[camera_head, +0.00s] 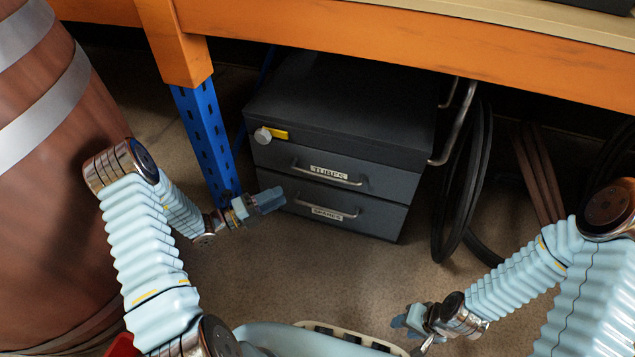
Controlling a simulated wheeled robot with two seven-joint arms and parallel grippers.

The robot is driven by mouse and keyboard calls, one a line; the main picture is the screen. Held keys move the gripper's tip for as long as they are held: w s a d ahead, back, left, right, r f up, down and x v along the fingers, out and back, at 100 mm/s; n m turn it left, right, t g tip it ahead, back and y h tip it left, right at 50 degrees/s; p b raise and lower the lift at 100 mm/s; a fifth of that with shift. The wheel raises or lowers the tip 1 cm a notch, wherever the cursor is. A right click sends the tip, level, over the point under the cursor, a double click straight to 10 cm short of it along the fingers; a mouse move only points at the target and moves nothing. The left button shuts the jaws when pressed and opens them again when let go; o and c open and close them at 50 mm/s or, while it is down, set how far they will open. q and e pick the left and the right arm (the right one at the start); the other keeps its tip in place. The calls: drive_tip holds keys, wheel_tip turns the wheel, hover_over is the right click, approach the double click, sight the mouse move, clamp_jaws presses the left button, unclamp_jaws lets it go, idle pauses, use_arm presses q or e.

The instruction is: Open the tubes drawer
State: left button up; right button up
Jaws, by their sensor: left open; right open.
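A dark grey drawer cabinet (345,110) stands on the floor under an orange-beamed bench. Its upper drawer (372,178) has a label reading TUBES and a bar handle (325,175); it looks closed. The lower drawer (370,217), whose label appears to read SPARES, also looks closed. A round knob with a yellow tab (272,134) sits at the cabinet's upper left. My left gripper (272,199) is open and empty, left of the lower drawer and apart from the handles in the picture. My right gripper (408,322) is open and empty, low in the view, well away from the cabinet.
A blue perforated post (204,130) stands left of the cabinet, close to my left arm. A large brown barrel (50,190) fills the left side. Black hoops (465,180) hang or lean right of the cabinet. The floor (330,270) before the drawers is clear.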

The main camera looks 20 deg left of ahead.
use_arm(q)
drive_tip(key=b+x, duration=0.1)
drive_tip(key=x, duration=1.2)
drive_tip(key=shift+d, duration=0.3)
clamp_jaws()
